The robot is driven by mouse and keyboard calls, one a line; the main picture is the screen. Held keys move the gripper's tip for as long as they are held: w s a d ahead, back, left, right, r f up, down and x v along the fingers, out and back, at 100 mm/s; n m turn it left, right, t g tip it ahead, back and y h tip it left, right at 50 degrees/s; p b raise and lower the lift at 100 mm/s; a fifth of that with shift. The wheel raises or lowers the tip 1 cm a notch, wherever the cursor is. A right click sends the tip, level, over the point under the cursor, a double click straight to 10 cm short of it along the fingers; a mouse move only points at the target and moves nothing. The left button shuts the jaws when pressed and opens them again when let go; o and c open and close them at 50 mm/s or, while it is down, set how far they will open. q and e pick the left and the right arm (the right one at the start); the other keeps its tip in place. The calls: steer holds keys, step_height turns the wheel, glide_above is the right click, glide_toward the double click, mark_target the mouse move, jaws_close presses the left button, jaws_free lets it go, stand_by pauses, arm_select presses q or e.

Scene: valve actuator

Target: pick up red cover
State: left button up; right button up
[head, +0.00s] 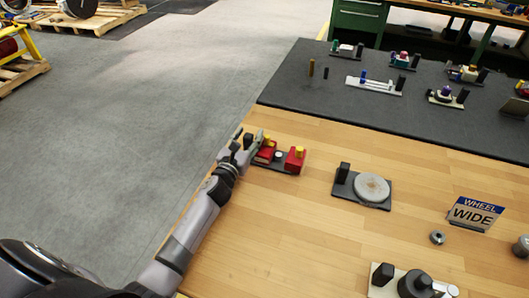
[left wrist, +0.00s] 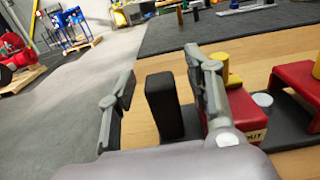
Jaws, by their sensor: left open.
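A red cover (head: 296,160) with a yellow top stands at the right end of a small dark base on the wooden bench. My left gripper is open. In the left wrist view a black upright block (left wrist: 163,104) appears between its fingers, and the right finger overlaps the nearer red piece. Contact cannot be told.
A white knob (head: 278,156) sits between the red pieces. A round grey disc on a dark base (head: 372,187) and a "WHEEL WIDE" sign (head: 474,213) stand to the right. A dark mat (head: 300,93) with several small assemblies lies behind. Bare wood is in front.

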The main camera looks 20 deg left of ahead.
arm_select(q)
jaws_close()
stand_by(0.5)
stand_by(0.3)
